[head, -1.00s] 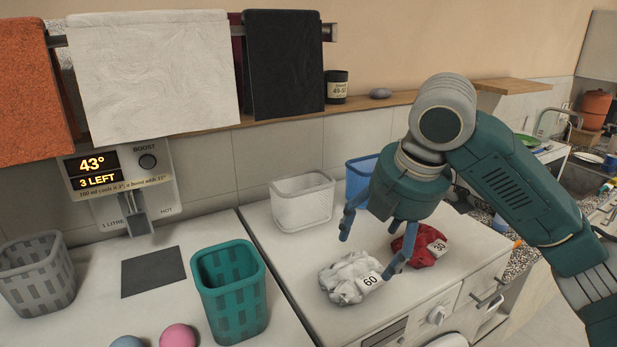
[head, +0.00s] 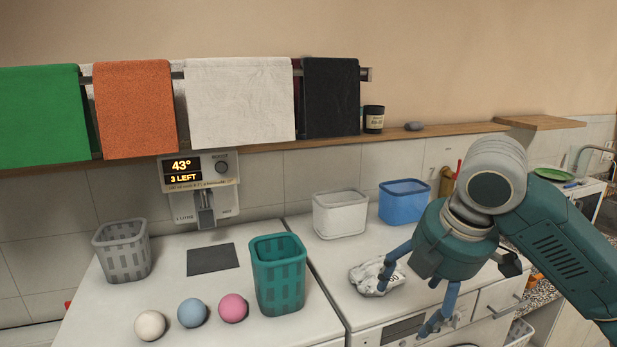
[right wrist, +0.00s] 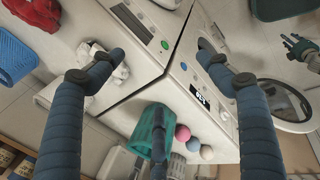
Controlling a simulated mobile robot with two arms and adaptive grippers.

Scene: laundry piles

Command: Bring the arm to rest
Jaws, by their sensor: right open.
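My right gripper (head: 406,306) is open and empty, its fingers spread above the front part of the right-hand machine top. Its fingers also frame the right wrist view (right wrist: 160,68). A white cloth bundle (head: 371,277) with a number tag lies on the machine top, just left of and partly behind one finger. It also shows in the right wrist view (right wrist: 106,68). A red cloth bundle (right wrist: 36,12) shows at the top left of the right wrist view; the arm hides it in the head view. A dark hand-like shape (right wrist: 300,50), probably my left gripper, is small at the right there.
A white basket (head: 340,214) and a blue basket (head: 404,202) stand at the back. A teal basket (head: 277,275), a grey basket (head: 121,251) and three balls (head: 191,313) stand on the left-hand top. Towels (head: 240,103) hang above. A wall shelf (head: 450,130) runs behind.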

